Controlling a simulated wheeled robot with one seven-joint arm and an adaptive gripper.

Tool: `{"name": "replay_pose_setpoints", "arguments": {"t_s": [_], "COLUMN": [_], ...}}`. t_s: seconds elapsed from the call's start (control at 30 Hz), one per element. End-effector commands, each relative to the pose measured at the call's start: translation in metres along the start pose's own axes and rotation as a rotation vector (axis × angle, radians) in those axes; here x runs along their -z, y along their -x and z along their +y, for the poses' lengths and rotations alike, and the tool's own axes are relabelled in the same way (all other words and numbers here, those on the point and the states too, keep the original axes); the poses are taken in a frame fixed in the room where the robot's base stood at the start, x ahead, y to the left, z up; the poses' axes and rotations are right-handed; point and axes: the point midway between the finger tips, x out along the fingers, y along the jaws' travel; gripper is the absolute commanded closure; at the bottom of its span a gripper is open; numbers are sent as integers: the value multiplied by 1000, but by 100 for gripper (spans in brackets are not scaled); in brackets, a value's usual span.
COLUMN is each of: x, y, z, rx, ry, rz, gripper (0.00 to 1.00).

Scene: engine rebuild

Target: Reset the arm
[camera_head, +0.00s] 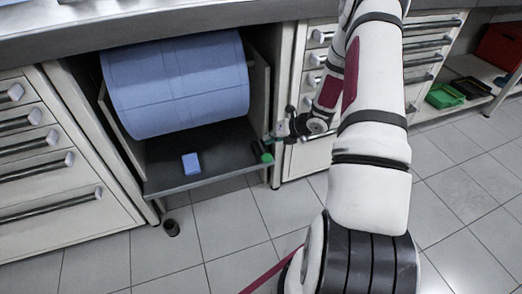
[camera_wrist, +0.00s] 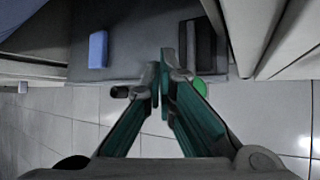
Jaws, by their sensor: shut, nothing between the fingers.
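My arm (camera_head: 370,150) reaches forward from the lower right toward the workbench. My gripper (camera_head: 270,141) is near the right edge of the pulled-out dark shelf. In the wrist view my gripper (camera_wrist: 160,78) shows two teal fingers with their tips together, shut and empty. The tips point toward the shelf's front part, between a blue block and a dark object with a green end.
A large blue roll (camera_head: 175,85) fills the bay above the dark shelf (camera_head: 215,155). A small blue block (camera_head: 191,163) and a green-ended dark object (camera_head: 264,154) rest on it. Drawer cabinets (camera_head: 50,165) flank it. Green (camera_head: 444,96) and red bins (camera_head: 500,47) stand far right. Tiled floor is open in front.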

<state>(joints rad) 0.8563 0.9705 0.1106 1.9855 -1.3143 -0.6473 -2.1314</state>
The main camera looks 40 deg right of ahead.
Motion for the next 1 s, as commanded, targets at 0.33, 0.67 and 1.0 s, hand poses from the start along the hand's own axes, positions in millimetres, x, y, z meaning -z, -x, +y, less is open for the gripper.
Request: {"name": "replay_pose_setpoints", "arguments": {"t_s": [0.33, 0.67, 1.0], "x": [-7, -70, -84], "y": [4, 70, 180], "z": [3, 44, 121], "rx": [22, 326, 561], "ry": [-16, -358, -905], "rz": [-3, -90, -331], "gripper": [100, 100, 100]}}
